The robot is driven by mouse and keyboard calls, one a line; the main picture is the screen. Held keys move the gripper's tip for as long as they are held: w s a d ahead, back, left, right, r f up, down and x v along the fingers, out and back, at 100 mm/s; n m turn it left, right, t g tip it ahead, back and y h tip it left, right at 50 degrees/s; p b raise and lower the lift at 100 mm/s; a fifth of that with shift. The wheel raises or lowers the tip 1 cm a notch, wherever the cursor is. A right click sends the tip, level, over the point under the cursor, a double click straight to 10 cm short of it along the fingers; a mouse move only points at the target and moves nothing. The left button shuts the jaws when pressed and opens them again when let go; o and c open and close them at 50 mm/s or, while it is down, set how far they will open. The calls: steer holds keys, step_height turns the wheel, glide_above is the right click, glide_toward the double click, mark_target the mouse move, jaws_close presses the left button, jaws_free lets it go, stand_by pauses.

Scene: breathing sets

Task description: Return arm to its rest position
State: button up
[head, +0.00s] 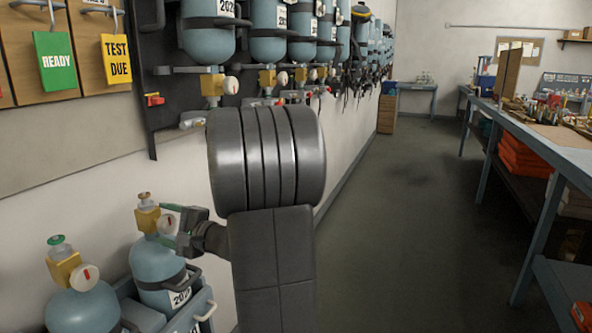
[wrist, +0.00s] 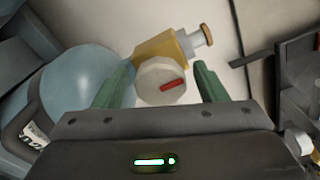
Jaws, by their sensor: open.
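My gripper (head: 170,234) is at the lower left in the head view, beside the valve of a blue cylinder (head: 160,268) that stands in a blue crate. In the wrist view my gripper (wrist: 163,82) is open, with its green fingers apart on either side of a white round knob (wrist: 160,82) with a red mark. The knob sits on a brass valve (wrist: 168,48) of the blue cylinder (wrist: 85,75). I cannot tell whether a finger touches the knob. My dark arm fills the middle of the head view and hides part of the wall and floor.
Several blue cylinders (head: 268,28) hang in a rack along the left wall. A second cylinder (head: 85,308) stands at the lower left. A green READY tag (head: 54,62) and a yellow tag (head: 116,59) hang there. A workbench (head: 565,150) lines the right; the floor (head: 410,230) between is clear.

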steer(key=n, duration=0.3)
steer(key=shift+n, duration=0.4)
steer(key=n+p, duration=0.1)
steer(key=n, duration=0.2)
steer(key=shift+n+p, duration=0.3)
steer(key=n+p, duration=0.2)
steer(key=n, duration=0.1)
steer(key=shift+r+n+p, duration=0.15)
steer(key=shift+n+p, duration=0.2)
steer(key=shift+n, duration=0.05)
steer(key=n+p, duration=0.3)
